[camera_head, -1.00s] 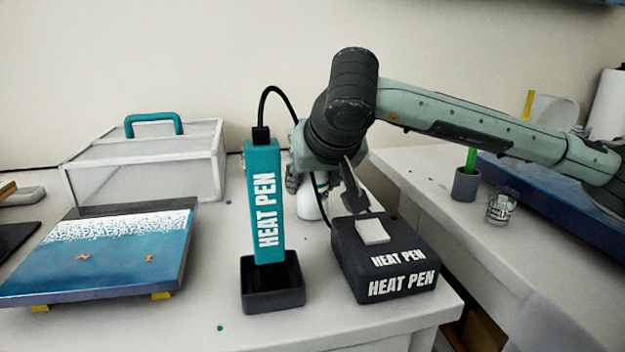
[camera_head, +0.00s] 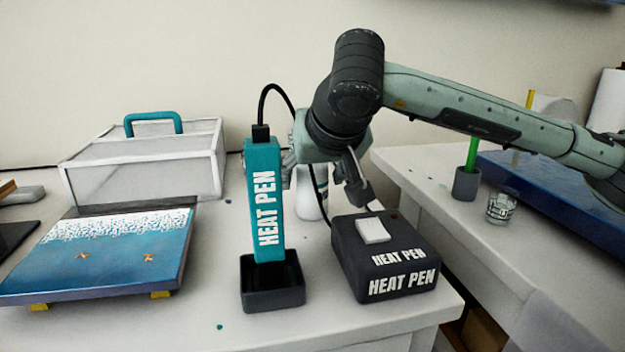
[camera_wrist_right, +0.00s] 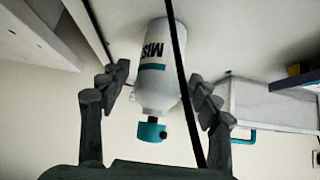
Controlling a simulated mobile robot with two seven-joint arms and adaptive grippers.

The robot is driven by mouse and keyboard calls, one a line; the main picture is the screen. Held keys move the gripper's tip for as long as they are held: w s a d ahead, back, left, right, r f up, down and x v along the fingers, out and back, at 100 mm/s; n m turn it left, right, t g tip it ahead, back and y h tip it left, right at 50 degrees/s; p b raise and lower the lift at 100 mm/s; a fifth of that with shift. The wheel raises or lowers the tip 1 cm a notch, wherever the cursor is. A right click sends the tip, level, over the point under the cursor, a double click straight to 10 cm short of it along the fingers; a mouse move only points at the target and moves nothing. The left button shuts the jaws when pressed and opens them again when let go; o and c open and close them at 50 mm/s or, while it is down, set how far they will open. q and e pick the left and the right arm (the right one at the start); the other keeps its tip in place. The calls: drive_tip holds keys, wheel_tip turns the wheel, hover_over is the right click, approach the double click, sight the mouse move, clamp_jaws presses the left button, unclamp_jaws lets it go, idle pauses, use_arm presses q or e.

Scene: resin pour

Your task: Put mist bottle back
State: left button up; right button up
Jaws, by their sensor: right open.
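The mist bottle (camera_head: 308,200) is white and stands upright on the table behind the heat pen, partly hidden by the pen and my right gripper. In the right wrist view the bottle (camera_wrist_right: 155,88) appears upside down, with a teal cap and a "MIS" label. My right gripper (camera_wrist_right: 163,85) is open, with one finger on each side of the bottle and visible gaps between. In the head view the right gripper (camera_head: 322,178) is at the bottle's upper part. My left gripper is not in view.
The teal heat pen (camera_head: 263,200) stands in its dark holder, in front of the bottle. Its black cable (camera_wrist_right: 181,80) crosses before the bottle in the wrist view. The heat pen box (camera_head: 345,255) is at front right. A clear case (camera_head: 145,180) and a seascape panel (camera_head: 110,265) are left.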

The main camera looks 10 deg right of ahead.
drive_tip(key=v, duration=0.6)
drive_tip(key=shift+b, duration=0.3)
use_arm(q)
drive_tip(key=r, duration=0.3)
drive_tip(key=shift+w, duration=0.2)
use_arm(e)
drive_tip(key=v, duration=0.4)
drive_tip(key=shift+s+r, duration=0.1)
drive_tip(key=shift+s, duration=0.05)
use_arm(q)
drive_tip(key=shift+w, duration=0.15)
